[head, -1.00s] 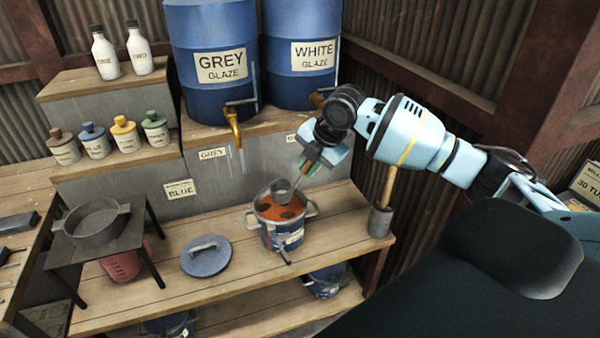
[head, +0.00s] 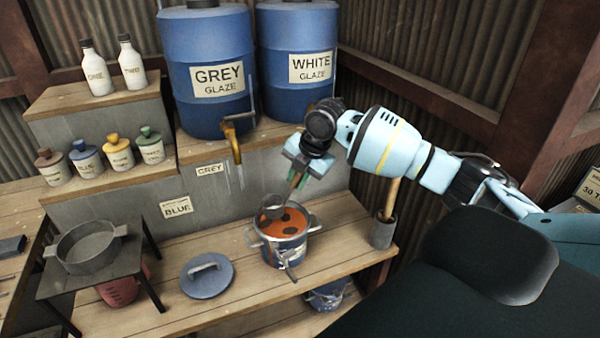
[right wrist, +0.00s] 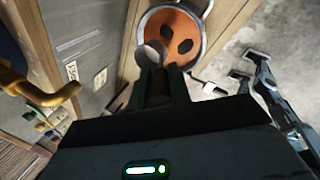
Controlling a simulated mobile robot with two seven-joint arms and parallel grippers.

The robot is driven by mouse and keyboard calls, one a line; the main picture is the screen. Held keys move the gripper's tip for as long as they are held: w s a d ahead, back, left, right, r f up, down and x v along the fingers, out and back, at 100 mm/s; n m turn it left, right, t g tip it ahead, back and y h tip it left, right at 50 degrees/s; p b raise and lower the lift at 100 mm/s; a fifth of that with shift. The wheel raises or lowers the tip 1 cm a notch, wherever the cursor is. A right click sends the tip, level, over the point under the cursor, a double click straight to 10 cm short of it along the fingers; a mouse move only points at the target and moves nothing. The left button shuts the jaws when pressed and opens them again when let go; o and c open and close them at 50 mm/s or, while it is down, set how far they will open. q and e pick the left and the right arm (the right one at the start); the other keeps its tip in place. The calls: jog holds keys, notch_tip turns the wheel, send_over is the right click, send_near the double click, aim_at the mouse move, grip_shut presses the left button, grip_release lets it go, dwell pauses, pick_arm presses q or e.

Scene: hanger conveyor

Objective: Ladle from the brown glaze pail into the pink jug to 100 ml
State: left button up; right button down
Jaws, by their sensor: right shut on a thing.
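The pail (head: 287,250) stands on the bench, open, holding orange-brown glaze (head: 296,228) with dark patches. My right gripper (head: 298,178) is above and behind it, shut on the ladle. The ladle's grey cup (head: 272,206) hangs at the pail's far-left rim, seemingly above the glaze. In the right wrist view the cup (right wrist: 151,54) overlaps the left side of the pail's opening (right wrist: 178,42). I cannot tell what the cup holds. The pink jug (head: 120,291) stands under a dark stand at left, partly hidden by it.
A grey two-handled pot (head: 90,250) sits on the dark stand (head: 65,285). A blue lid (head: 207,275) lies between stand and pail. A grey holder (head: 382,232) stands right of the pail. Blue grey-glaze (head: 205,105) and white-glaze (head: 296,90) barrels stand behind.

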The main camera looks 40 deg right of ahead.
aim_at(289, 196)
jog(key=shift+w+a+f+g+h, duration=0.15)
jog(key=shift+w+f, duration=0.05)
jog(key=shift+f, duration=0.45)
jog(key=shift+w+a+f+g+h, duration=0.15)
jog(key=shift+f, duration=0.45)
jog(key=shift+w+f, duration=0.1)
jog(key=shift+f, duration=0.2)
jog(key=shift+w+a+f+g+h+b, duration=0.25)
jog(key=shift+w+f+g+b, duration=0.1)
jog(key=shift+f+b, duration=0.15)
jog(key=shift+w+a+f+g+h+b, duration=0.25)
jog(key=shift+f+g+b, duration=0.15)
jog(key=shift+f, duration=0.8)
pick_arm(q)
jog(key=s+f, duration=0.2)
jog(key=shift+s+d+f+g, duration=0.15)
jog(key=shift+d+f+g, duration=0.15)
jog(key=shift+d+g, duration=0.1)
pick_arm(e)
jog(key=shift+f, duration=0.2)
pick_arm(q)
jog(key=shift+s+a+f, duration=0.1)
jog(key=shift+a+f, duration=0.05)
jog(key=shift+a, duration=0.05)
jog(key=shift+d, duration=0.15)
